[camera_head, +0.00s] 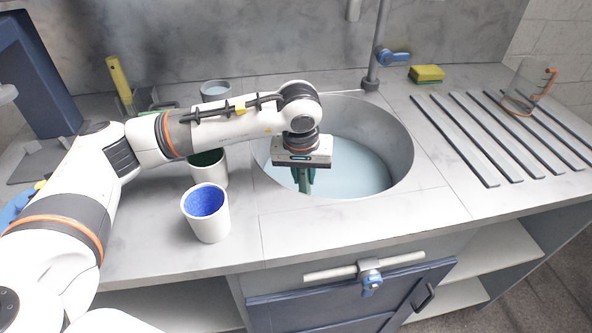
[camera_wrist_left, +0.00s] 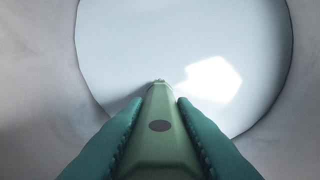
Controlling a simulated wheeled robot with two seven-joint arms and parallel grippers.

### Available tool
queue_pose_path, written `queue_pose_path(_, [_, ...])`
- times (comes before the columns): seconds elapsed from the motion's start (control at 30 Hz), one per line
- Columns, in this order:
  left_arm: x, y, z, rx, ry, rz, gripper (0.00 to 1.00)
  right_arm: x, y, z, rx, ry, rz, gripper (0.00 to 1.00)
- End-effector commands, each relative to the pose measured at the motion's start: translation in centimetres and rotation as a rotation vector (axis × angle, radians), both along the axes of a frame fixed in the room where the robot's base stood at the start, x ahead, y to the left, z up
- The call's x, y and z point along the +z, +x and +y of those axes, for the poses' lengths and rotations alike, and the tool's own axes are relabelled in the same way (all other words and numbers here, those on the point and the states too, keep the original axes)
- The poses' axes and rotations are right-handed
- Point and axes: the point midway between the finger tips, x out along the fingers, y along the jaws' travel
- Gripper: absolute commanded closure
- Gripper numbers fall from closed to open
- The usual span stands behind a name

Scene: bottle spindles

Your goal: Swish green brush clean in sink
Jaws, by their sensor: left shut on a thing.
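My left gripper (camera_head: 304,172) hangs pointing down over the round sink (camera_head: 402,160), inside its rim. It is shut on the green brush (camera_head: 303,186), whose handle shows between the fingers. In the left wrist view the green handle (camera_wrist_left: 160,135) runs between the two teal fingers toward the pale water (camera_wrist_left: 180,50) in the basin. The brush's far end is hidden below the handle, so I cannot tell whether it touches the water. My right gripper is not in view.
A white cup with blue inside (camera_head: 207,212) stands left of the sink, with a dark green-filled cup (camera_head: 208,170) behind it. A grey cup (camera_head: 215,90) is farther back. A tap (camera_head: 374,60), yellow sponge (camera_head: 426,73), drying ribs (camera_head: 484,140) and clear jug (camera_head: 527,88) lie back and right.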

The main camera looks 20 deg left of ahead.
Motion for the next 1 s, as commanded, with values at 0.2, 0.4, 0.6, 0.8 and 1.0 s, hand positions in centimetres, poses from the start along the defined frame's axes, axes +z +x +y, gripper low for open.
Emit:
queue_pose_path(0.2, [-0.9,0.0,0.0,0.0,0.0,0.0,1.0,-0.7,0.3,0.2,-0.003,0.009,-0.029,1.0])
queue_pose_path(0.4, [-0.2,-0.2,-0.1,0.0,0.0,0.0,1.0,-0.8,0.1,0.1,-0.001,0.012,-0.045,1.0])
queue_pose_path(0.6, [0.5,-0.4,-0.1,0.001,-0.001,0.0,1.0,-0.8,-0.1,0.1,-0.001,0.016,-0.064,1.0])
queue_pose_path(0.8, [1.2,-0.6,-0.2,0.001,-0.001,-0.001,1.0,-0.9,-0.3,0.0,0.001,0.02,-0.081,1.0])
queue_pose_path(1.0, [2.0,-0.9,-0.2,0.0,-0.001,-0.001,1.0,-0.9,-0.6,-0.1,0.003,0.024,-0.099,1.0])
